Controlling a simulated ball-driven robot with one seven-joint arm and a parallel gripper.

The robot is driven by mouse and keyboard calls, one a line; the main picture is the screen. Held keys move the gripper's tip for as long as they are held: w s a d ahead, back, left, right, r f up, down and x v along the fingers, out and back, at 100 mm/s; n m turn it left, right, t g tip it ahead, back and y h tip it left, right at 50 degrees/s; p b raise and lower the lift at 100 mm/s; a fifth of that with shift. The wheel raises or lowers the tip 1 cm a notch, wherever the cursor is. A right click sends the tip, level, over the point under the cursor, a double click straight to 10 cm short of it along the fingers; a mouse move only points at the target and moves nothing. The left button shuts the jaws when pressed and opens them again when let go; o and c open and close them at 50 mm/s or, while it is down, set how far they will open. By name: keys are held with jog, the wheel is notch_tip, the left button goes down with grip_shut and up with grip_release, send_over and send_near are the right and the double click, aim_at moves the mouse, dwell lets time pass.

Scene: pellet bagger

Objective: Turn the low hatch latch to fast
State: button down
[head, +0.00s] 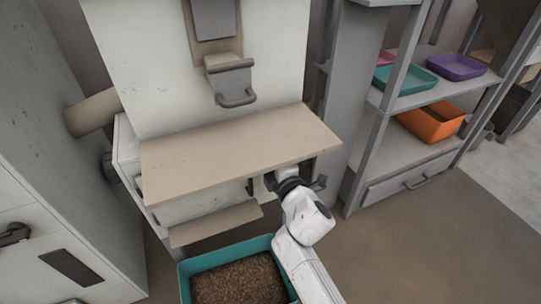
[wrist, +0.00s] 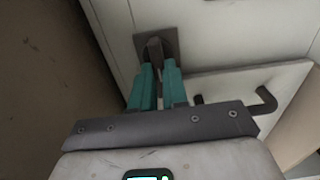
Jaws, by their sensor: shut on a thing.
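In the wrist view, my gripper (wrist: 158,72) has its two teal fingers closed on the latch (wrist: 154,48), a small grey handle on a square grey plate on the machine's pale face. The fingers hide part of the handle, and I cannot tell its turn position. In the head view, my gripper (head: 270,181) reaches in below the beige shelf at the front of the machine. The latch cannot be made out there.
The beige shelf (head: 235,155) overhangs my gripper. A teal bin of brown pellets (head: 240,284) stands on the floor beside my arm. A dark bent handle (wrist: 265,100) is right of the fingers. A rack with trays (head: 432,125) stands at right; open floor lies before it.

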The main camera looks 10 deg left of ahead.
jog(key=shift+s+f, duration=0.1)
dwell(0.3)
jog(key=c, duration=1.1)
grip_release()
jog(key=shift+c, duration=0.2)
jog(key=p+v, duration=0.8)
jog(key=v, duration=0.2)
jog(key=shift+s+d, duration=0.25)
jog(key=shift+s, duration=0.05)
